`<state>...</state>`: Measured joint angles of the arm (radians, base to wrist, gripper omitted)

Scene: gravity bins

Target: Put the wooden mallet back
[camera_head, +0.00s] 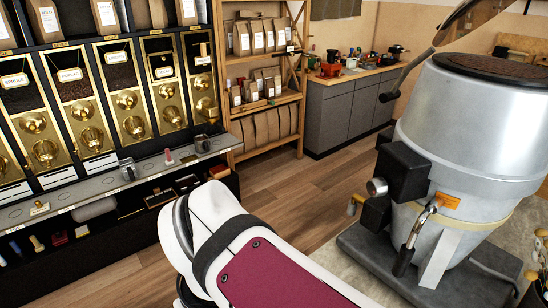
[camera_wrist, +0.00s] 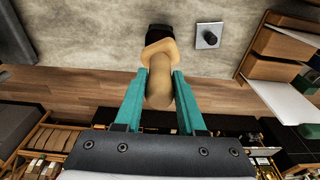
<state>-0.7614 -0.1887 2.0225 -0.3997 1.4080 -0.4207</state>
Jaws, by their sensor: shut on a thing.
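In the wrist view, my gripper (camera_wrist: 159,78) has its two teal fingers shut on a tan, rounded wooden piece, which looks like the wooden mallet (camera_wrist: 158,92). Its rounded end sits between the fingers, and a wider tan part shows just past the fingertips. A dark piece lies beyond that; I cannot tell whether it belongs to the mallet. In the head view I make out neither the mallet nor the gripper fingers, only my white and maroon arm in the foreground.
In the head view, the gravity bins (camera_head: 121,92) stand left above a grey ledge (camera_head: 100,190) holding a few small items. Wooden shelves (camera_head: 285,99) with bags are behind. A large grey machine (camera_head: 455,135) stands right. A light square plate with a dark knob (camera_wrist: 209,37) shows in the wrist view.

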